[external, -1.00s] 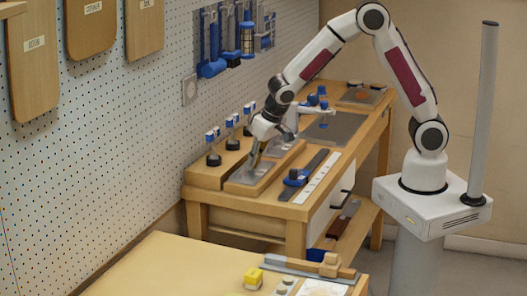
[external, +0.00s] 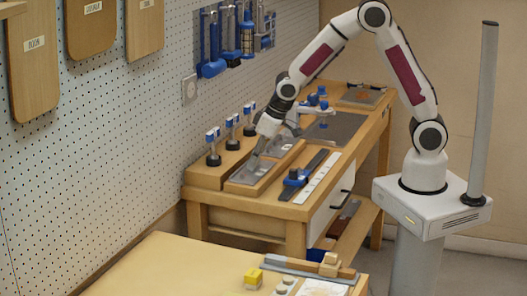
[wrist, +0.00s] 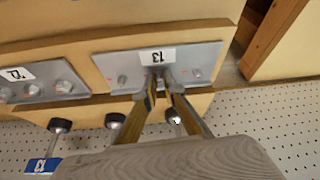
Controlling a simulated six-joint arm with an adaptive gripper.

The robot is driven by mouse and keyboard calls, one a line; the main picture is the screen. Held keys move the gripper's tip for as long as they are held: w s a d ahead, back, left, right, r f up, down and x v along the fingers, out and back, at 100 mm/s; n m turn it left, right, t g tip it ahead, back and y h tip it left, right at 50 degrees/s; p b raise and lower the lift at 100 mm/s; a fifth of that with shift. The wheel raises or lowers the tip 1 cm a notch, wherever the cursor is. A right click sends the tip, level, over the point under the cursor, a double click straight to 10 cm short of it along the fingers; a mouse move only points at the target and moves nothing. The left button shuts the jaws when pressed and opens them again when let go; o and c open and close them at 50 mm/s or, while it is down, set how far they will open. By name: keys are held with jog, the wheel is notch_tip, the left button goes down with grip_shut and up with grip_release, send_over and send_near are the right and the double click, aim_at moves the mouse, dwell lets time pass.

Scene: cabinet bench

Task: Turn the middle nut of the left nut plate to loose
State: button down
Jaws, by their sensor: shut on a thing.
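A grey metal nut plate (wrist: 110,62) with an upside-down "13" label lies on the wooden bench in the wrist view; it also shows in the external view (external: 246,176). A nut shows near its left end (wrist: 122,79) and another near its right end (wrist: 197,72). My gripper (wrist: 161,76) points down at the middle of this plate, with its fingers shut on the middle nut, which they mostly hide. In the external view, my gripper (external: 261,150) is low over the plate. The nut's turn angle cannot be told.
A second nut plate (wrist: 40,88) with several nuts lies to the left in the wrist view. Black-based posts with blue-and-white tops (external: 213,148) stand along the pegboard side. A blue clamp-like tool (external: 297,177) lies on the bench's near side.

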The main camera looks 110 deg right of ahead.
jog(key=shift+d+n+t+y, duration=0.15)
jog(key=shift+n+t+y, duration=0.15)
jog(key=shift+n, duration=0.6)
jog(key=shift+d+n+t+y, duration=0.15)
jog(key=shift+n+y, duration=0.25)
jog(key=shift+n, duration=0.5)
jog(key=shift+d+n+y, duration=0.1)
jog(key=shift+n+y, duration=0.7)
jog(key=shift+n, duration=1.3)
jog(key=c, duration=2.1)
grip_release()
jog(key=shift+c, duration=0.2)
jog(key=shift+s, duration=0.1)
jog(key=v, duration=1.2)
jog(key=shift+s+m, duration=0.1)
jog(key=shift+m, duration=0.2)
